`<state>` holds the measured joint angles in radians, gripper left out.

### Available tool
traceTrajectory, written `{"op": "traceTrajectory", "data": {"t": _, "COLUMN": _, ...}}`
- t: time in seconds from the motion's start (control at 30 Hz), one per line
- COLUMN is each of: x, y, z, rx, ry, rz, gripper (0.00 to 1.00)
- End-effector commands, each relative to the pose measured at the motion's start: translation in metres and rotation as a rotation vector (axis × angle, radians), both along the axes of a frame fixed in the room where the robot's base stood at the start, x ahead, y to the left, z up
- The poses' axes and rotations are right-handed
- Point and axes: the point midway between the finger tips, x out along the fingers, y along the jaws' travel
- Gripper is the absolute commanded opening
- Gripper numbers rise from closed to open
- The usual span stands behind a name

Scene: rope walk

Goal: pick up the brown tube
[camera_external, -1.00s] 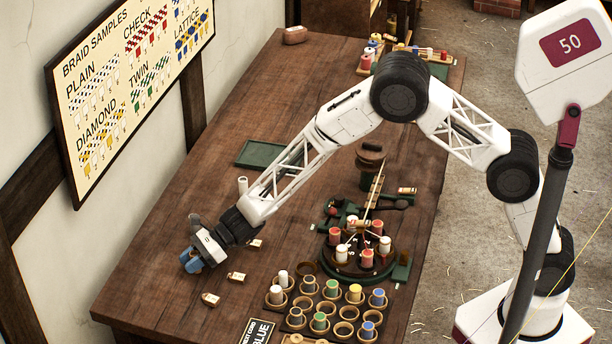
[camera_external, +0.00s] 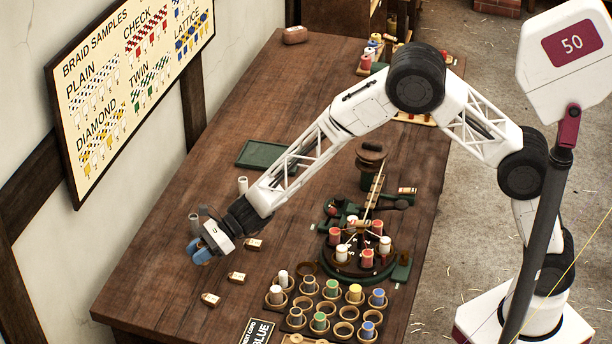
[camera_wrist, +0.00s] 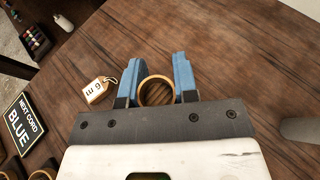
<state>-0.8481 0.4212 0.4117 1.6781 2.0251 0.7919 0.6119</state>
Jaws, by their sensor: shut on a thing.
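The brown tube (camera_wrist: 144,93) shows in the wrist view as a hollow, light-brown ring seen end-on. It sits between the two blue fingers of my gripper (camera_wrist: 156,64), close to the palm. My gripper is shut on it. In the external view my gripper (camera_external: 200,253) is over the left part of the table, its fingers pointing down. The tube cannot be made out there, hidden by the fingers.
Small labelled tags (camera_external: 237,277) lie right of my gripper; one shows beside the fingers (camera_wrist: 98,90). A white cylinder (camera_external: 243,186) stands behind. A braiding stand (camera_external: 358,262), several cups of bobbins (camera_external: 330,288) and a "NEXT CORD BLUE" sign (camera_external: 259,332) occupy the right.

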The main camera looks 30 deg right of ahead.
Motion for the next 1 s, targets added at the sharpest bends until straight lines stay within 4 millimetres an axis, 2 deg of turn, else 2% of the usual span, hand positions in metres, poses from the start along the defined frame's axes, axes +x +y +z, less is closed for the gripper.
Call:
{"op": "traceTrajectory", "data": {"t": 0.6, "x": -0.056, "y": -0.079, "z": 0.011, "rx": 0.001, "ry": -0.001, "rz": 0.000, "gripper": 0.06}}
{"op": "traceTrajectory", "data": {"t": 0.8, "x": -0.069, "y": -0.097, "z": 0.013, "rx": 0.000, "ry": -0.001, "rz": 0.000, "gripper": 0.06}}
{"op": "traceTrajectory", "data": {"t": 1.0, "x": -0.076, "y": -0.106, "z": 0.013, "rx": 0.001, "ry": -0.001, "rz": 0.000, "gripper": 0.06}}
